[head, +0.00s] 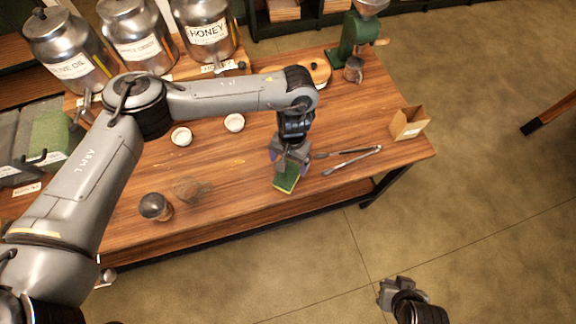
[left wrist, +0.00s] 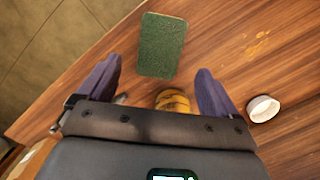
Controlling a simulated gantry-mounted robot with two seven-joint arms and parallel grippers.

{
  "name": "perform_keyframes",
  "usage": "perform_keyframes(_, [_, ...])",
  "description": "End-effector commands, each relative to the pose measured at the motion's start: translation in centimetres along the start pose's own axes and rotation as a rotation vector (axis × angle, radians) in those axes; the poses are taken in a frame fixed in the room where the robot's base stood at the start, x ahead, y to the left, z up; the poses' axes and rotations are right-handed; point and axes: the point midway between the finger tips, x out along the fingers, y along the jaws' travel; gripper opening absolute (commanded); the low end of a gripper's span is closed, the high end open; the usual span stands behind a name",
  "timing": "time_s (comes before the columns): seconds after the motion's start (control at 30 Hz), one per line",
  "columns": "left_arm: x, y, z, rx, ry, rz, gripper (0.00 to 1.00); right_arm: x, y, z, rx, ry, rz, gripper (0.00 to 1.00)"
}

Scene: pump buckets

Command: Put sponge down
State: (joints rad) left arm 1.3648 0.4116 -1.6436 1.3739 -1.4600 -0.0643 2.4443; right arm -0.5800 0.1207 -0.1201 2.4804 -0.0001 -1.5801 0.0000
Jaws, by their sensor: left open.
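The green sponge (head: 287,178) with a yellowish edge is near the front edge of the wooden table (head: 235,205), just below my left gripper (head: 289,158). In the left wrist view the sponge (left wrist: 160,45) shows its whole green face beyond the fingertips, and it appears to lie flat on the wood. My left gripper (left wrist: 158,88) is open, its purple-grey fingers spread wide, with the sponge not between them in that view. My right gripper (head: 390,293) is over the floor at the bottom right, away from the table, and its jaws are unclear.
Metal tongs (head: 345,158) lie right of the sponge. A cardboard box (head: 408,124) stands at the table's right end. Two white cups (head: 181,136) and a dark-topped jar (head: 155,207) stand left. A green grinder (head: 353,38) and metal canisters (head: 205,28) are behind.

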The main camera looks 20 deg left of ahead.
Motion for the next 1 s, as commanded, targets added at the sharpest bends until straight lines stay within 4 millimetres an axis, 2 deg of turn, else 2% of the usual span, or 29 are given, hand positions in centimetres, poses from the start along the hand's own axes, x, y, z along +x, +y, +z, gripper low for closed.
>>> perform_keyframes(0.03, [-1.2,0.0,0.0,0.001,0.003,-0.002,0.93,-0.4,0.0,-0.1,0.0,0.0,0.0,0.0])
perform_keyframes(0.1, [-2.2,0.0,-0.1,0.0,0.003,-0.001,0.93,-0.6,0.0,-0.2,0.0,0.0,0.0,0.0])
perform_keyframes(0.3, [-4.2,0.0,0.0,0.0,0.001,0.0,0.93,-0.9,0.0,-0.3,0.0,0.0,0.0,0.0])
perform_keyframes(0.47, [-4.4,0.5,0.1,0.019,0.002,0.009,0.93,-1.0,0.0,-0.3,0.0,0.0,0.0,0.0])
perform_keyframes(0.57, [-3.3,2.5,0.7,0.094,0.013,0.045,0.93,-0.9,0.0,-0.3,0.0,0.0,0.0,0.0])
perform_keyframes(0.67, [-1.4,6.6,1.8,0.234,0.048,0.123,0.93,-0.9,0.0,-0.3,0.0,0.0,0.0,0.0])
perform_keyframes(0.77, [0.3,12.5,3.7,0.413,0.125,0.246,0.93,-0.9,0.0,-0.3,0.0,0.0,0.0,0.0])
perform_keyframes(0.8, [0.7,15.2,4.6,0.485,0.17,0.303,0.93,-0.9,0.0,-0.3,0.0,0.0,0.0,0.0])
perform_keyframes(0.9, [0.3,21.7,6.7,0.631,0.318,0.45,0.93,-0.9,0.0,-0.3,0.0,0.0,0.0,0.0])
perform_keyframes(1.0, [-1.8,26.5,8.2,0.705,0.495,0.566,0.93,-0.9,0.0,-0.3,0.0,-0.001,0.0,0.0])
